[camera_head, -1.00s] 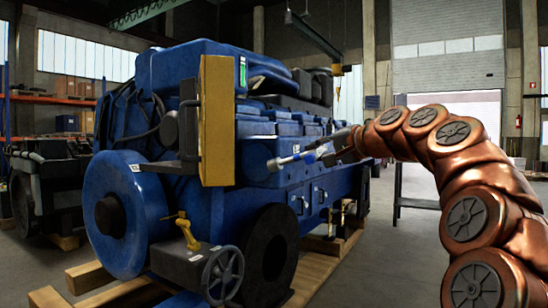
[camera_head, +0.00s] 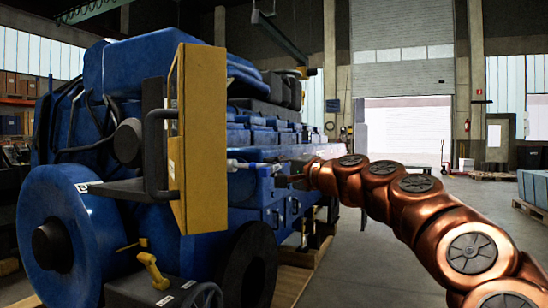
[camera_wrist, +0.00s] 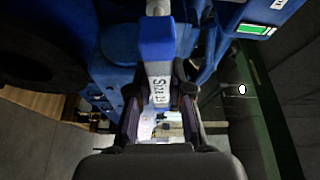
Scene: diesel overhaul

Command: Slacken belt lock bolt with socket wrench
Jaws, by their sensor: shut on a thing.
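My gripper (camera_wrist: 158,98) is shut on the socket wrench (camera_wrist: 157,50). In the wrist view the wrench has a blue section with a white printed label and a silver end pointing up the picture. In the head view my gripper (camera_head: 290,174) is beside the long side of the blue engine (camera_head: 255,190). The silver tip of the wrench (camera_head: 238,163) points left, in front of the engine side and right of the yellow panel. I cannot tell whether it touches anything. I cannot make out the belt lock bolt in either view.
The yellow panel (camera_head: 203,140) with a black handle frame stands out at the engine's near end. A large blue wheel (camera_head: 62,240) and a yellow lever (camera_head: 152,270) are at the lower left. The engine sits on wooden beams (camera_head: 290,285). The floor (camera_head: 400,255) to the right is open.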

